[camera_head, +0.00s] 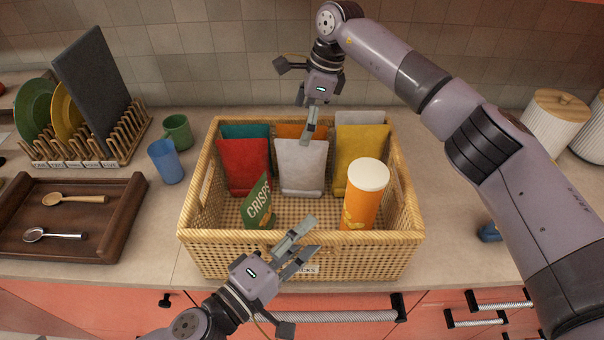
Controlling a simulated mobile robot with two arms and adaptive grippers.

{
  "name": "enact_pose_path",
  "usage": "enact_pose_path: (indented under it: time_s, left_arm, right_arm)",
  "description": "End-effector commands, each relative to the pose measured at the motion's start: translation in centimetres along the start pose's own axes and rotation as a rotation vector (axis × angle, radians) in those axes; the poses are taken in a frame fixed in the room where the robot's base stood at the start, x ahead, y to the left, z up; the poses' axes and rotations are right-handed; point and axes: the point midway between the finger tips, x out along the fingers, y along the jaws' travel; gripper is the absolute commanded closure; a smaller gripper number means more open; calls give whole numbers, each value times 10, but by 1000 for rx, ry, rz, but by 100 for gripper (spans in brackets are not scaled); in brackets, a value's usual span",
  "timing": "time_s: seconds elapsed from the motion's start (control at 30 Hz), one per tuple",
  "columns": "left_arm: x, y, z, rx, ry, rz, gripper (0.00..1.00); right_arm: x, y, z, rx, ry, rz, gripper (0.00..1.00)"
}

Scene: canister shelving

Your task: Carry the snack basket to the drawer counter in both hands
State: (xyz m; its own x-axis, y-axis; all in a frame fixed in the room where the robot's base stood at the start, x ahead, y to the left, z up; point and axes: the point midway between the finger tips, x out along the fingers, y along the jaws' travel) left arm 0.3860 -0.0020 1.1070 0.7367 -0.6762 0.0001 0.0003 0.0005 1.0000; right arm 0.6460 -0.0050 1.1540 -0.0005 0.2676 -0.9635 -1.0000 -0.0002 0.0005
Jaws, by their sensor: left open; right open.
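The snack basket (207,239), woven and tan, stands on the counter near its front edge. My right gripper (305,118) is open above the basket's back side, with a finger in front of the white bag (301,168). The label on the basket's front is partly hidden by my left gripper.
A dish rack (85,150) with plates, a green mug (178,131) and a blue cup (165,161) stand left of the basket. A brown tray (106,228) with two spoons lies at far left. A white ribbed canister (556,120) stands at right. Red drawers (350,325) are below the counter.

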Motion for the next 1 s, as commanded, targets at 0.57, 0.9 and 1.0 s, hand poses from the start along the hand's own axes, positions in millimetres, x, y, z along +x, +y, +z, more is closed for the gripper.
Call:
enact_pose_path:
  time_s: [0.57,0.9,1.0]
  left_arm:
    - [0,0,0,0,0,0,89]
    - [0,0,0,0,1,0,100]
    - [0,0,0,0,0,0,100]
  right_arm:
    - [0,0,0,0,0,-1,34]
    - [0,0,0,0,0,-1,57]
    - [0,0,0,0,0,-2,63]
